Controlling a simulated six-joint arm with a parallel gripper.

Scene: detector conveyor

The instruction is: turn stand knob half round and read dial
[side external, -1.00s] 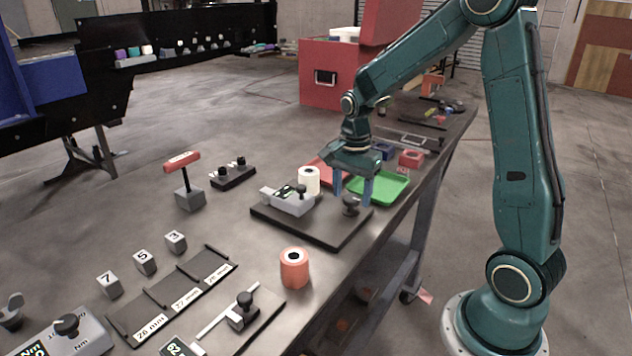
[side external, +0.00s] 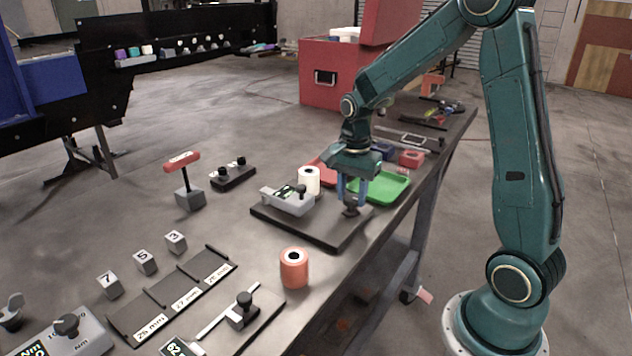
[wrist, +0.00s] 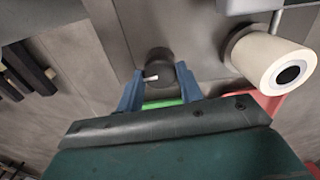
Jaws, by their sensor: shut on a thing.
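The stand is a dark flat plate (side external: 318,236) on the table, carrying a grey dial body (side external: 287,201) with a small dark display; its reading is too small to tell. The black stand knob (side external: 350,210) sits at the plate's right end. In the wrist view the knob (wrist: 160,66) is round and dark with a white mark pointing left. My gripper (side external: 350,196) points down over the knob, and its blue fingers are shut on it from both sides. In the wrist view the fingers (wrist: 159,86) flank the knob.
A white roll (side external: 309,180) stands just behind the dial body. A green tray (side external: 385,188) and a red tray (side external: 325,170) lie close behind my gripper. An orange roll (side external: 294,268) stands in front of the plate. The table's right edge is near.

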